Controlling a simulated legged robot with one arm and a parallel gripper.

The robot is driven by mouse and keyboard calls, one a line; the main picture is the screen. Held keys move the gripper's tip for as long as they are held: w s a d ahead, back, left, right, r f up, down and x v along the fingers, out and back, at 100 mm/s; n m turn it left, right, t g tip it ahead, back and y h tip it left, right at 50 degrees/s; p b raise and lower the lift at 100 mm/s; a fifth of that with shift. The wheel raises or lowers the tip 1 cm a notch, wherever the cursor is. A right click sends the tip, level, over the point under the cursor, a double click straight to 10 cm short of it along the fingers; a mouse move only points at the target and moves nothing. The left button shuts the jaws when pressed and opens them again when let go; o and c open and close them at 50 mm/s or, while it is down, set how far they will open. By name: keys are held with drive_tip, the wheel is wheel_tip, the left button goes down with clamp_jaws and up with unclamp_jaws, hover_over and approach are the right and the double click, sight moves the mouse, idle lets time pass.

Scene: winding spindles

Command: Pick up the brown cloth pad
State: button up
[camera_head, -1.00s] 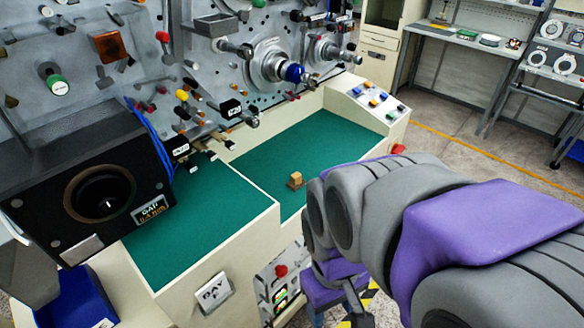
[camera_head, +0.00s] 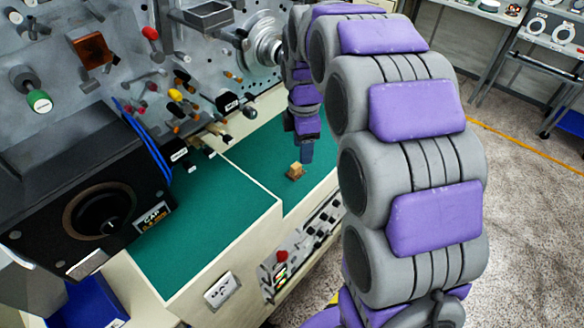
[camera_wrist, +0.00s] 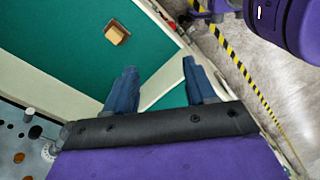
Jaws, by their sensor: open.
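The brown pad (camera_head: 296,170) is a small tan-brown block on the green surface near its front edge, to the right of the step. It also shows in the wrist view (camera_wrist: 116,33), at the upper left, apart from my fingers. A darker brown part shows along one side of it. My gripper (camera_wrist: 158,82) is open and empty, its two blue fingers spread. In the head view my gripper (camera_head: 306,152) hangs fingers down above the green surface, just right of and beyond the pad. Its fingertips are hard to make out there.
The green work surface (camera_head: 262,146) is otherwise clear around the pad. A grey panel with spindles and knobs (camera_head: 120,70) rises behind. A black box with a round opening (camera_head: 75,215) stands at left. A cream ledge edges the surface.

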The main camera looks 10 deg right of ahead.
drive_tip(key=w+d+n+p, duration=0.1)
drive_tip(key=w+d+n, duration=0.1)
drive_tip(key=w+n, duration=0.35)
drive_tip(key=b, duration=0.2)
hover_over(297, 165)
drive_tip(key=shift+n, duration=0.35)
wheel_tip(297, 165, down, 13)
drive_tip(key=shift+d+f, duration=0.1)
drive_tip(key=shift+a+f, duration=0.3)
drive_tip(key=shift+f, duration=0.5)
drive_tip(key=f, duration=0.1)
drive_tip(key=f+b, duration=0.1)
drive_tip(key=f, duration=0.2)
drive_tip(key=shift+d, duration=0.35)
drive_tip(key=shift+a, duration=0.15)
drive_tip(key=shift+c, duration=0.4)
drive_tip(key=shift+a, duration=0.15)
drive_tip(key=c, duration=0.7)
drive_tip(key=shift+c, duration=0.2)
